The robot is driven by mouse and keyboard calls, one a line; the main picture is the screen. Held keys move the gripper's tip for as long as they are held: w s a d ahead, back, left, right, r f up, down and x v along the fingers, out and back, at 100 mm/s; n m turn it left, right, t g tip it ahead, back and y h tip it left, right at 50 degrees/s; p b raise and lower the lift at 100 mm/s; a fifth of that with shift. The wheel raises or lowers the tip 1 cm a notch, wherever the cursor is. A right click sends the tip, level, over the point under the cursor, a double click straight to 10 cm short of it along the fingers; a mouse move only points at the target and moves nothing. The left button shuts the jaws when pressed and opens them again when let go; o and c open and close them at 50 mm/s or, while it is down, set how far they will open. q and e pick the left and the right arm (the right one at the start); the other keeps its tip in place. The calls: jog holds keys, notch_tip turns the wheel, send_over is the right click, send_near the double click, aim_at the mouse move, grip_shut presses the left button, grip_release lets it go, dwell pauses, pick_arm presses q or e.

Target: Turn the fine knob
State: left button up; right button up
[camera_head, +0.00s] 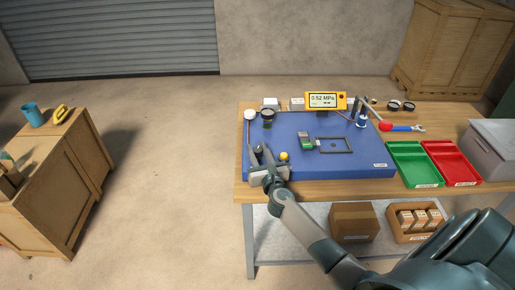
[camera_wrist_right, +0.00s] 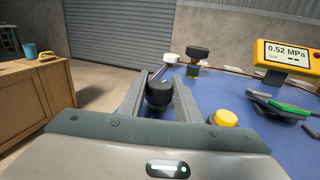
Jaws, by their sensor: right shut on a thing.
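My right gripper (camera_head: 263,164) reaches over the front left of the blue mat (camera_head: 345,165) on the workbench. It is shut on a small black knob (camera_wrist_right: 158,92); in the right wrist view its fingers stand on both sides of the knob. The knob top (camera_head: 259,147) also shows in the head view, just beyond the gripper. No label is readable on it, so I cannot tell by name that it is the fine knob. A yellow display (camera_head: 327,101) at the back reads 0.52 MPa. My left gripper is not in view.
A yellow knob (camera_head: 284,156) is close to the right of the gripper. A larger black-topped knob (camera_head: 267,115) and a white cap (camera_head: 250,115) stand behind. A green device (camera_head: 305,141) lies mid-mat. Green (camera_head: 417,182) and red trays (camera_head: 477,181) are at right.

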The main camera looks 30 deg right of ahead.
jog(key=shift+n+y, duration=0.3)
jog(key=shift+y, duration=0.2)
jog(key=o, duration=1.1)
jog(key=shift+c, duration=0.2)
jog(key=shift+s+a, duration=0.1)
jog(key=shift+s, duration=0.4)
jog(key=b+v, duration=0.2)
jog(key=v, duration=1.4)
jog(key=shift+s, duration=0.2)
